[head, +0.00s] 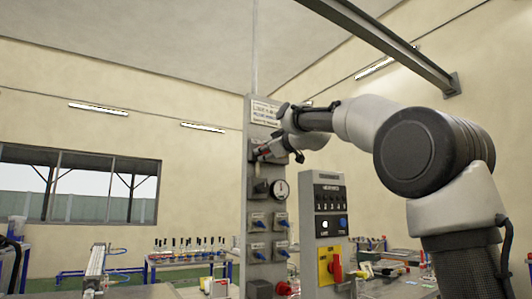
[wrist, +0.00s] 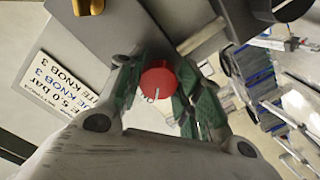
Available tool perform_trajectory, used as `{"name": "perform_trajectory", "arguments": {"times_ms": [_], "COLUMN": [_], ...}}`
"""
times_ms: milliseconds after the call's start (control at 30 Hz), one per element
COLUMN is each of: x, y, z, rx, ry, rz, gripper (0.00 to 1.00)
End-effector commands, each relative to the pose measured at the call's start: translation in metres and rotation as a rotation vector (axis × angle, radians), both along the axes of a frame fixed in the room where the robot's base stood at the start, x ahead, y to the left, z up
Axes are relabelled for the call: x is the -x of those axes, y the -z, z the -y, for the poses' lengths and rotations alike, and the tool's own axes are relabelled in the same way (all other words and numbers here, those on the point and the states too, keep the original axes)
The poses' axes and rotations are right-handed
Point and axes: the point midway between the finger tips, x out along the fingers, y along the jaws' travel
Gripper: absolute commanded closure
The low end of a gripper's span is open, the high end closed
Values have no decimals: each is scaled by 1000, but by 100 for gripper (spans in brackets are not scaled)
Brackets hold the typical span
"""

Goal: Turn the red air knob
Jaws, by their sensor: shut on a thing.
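The red air knob (wrist: 157,80) is round, with a white pointer line, and shows between the green finger pads in the wrist view. The knob's base is partly hidden by the fingers.
A round gauge (head: 280,188) and several blue knobs (head: 259,224) sit below on the panel. A second grey box (head: 330,222) with a red switch on yellow stands to the right. A label plate (wrist: 65,82) and a yellow knob (wrist: 88,6) are near my gripper.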

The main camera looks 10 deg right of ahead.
Motion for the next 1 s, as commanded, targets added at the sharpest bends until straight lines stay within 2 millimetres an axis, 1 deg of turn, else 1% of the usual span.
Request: {"name": "perform_trajectory", "arguments": {"times_ms": [200, 567, 600, 667, 700, 733, 1000], "x": [-1, -1, -1, -1, -1, -1, 0], "y": [2, 2, 2, 2, 2, 2, 1], "z": [0, 0, 0, 0, 0, 0, 0], "rx": [33, 37, 36, 36, 36, 36, 35], "ry": [-1, -1, -1, 0, -1, -1, 0], "rz": [5, 6, 6, 6, 7, 7, 10], "gripper": [88, 88, 63, 52, 45, 43, 43]}}
